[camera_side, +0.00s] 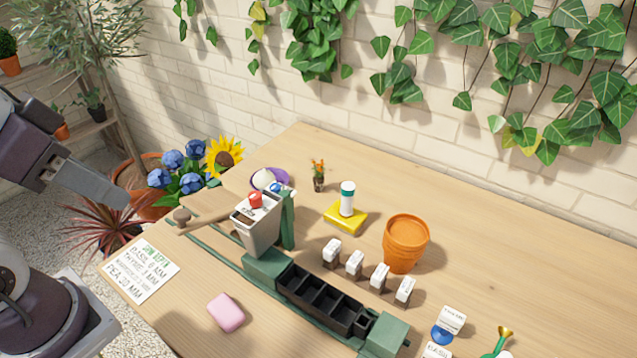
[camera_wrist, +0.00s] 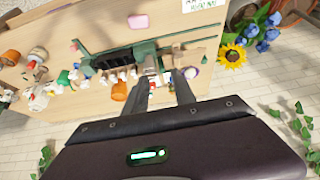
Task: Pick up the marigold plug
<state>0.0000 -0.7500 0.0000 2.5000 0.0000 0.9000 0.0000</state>
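The marigold plug (camera_side: 319,176) is a small orange flower with green leaves in a small dark base. It stands upright near the back edge of the table in the side view. I cannot make it out clearly in the wrist view. My gripper (camera_side: 127,204) is at the far left of the side view, raised and well apart from the plug. In the wrist view its two fingers (camera_wrist: 165,77) stand apart with nothing visible held between them.
A grey hopper (camera_side: 258,222) with a red knob stands left of the plug, beside a purple bowl (camera_side: 284,174). A yellow block (camera_side: 345,219) carries a white bottle (camera_side: 347,199). A terracotta pot (camera_side: 405,245) and black cell tray (camera_side: 318,298) lie nearer. The back right is clear.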

